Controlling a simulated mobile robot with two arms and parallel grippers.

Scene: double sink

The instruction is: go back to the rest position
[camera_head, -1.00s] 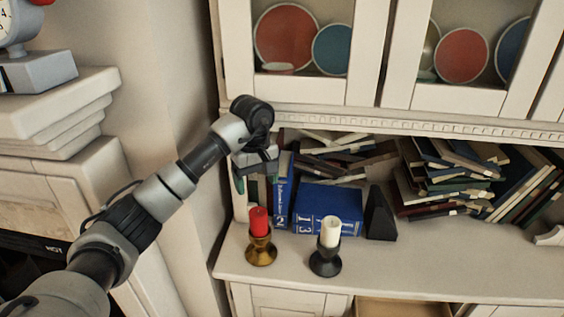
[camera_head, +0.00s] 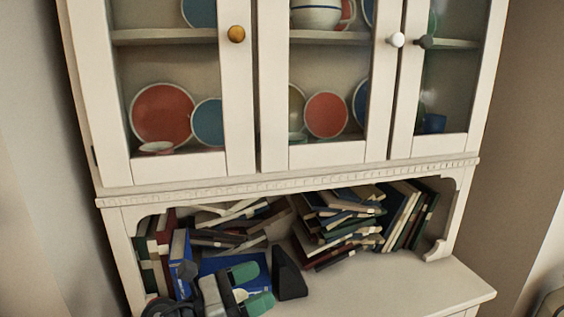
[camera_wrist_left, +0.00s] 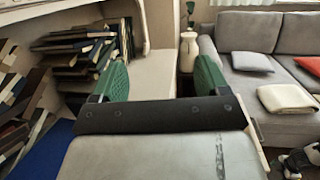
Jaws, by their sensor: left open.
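My left gripper (camera_head: 251,288) is at the bottom of the head view, in front of the hutch's open shelf and the blue books (camera_head: 222,265). Its two green fingertips are apart and point to the right. In the left wrist view the two green fingers (camera_wrist_left: 160,76) are wide apart, with only the bare counter top and the room behind them. A small pale spot shows between the fingers in the head view; I cannot tell what it is. My right gripper is in neither view.
Books (camera_head: 340,222) lie heaped on the shelf, with a black wedge (camera_head: 289,275) beside my gripper. Glass-fronted doors with plates (camera_head: 162,114) are above. The counter (camera_head: 400,290) is bare on the right. The wrist view shows a grey sofa (camera_wrist_left: 245,40) and a white vase (camera_wrist_left: 189,50).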

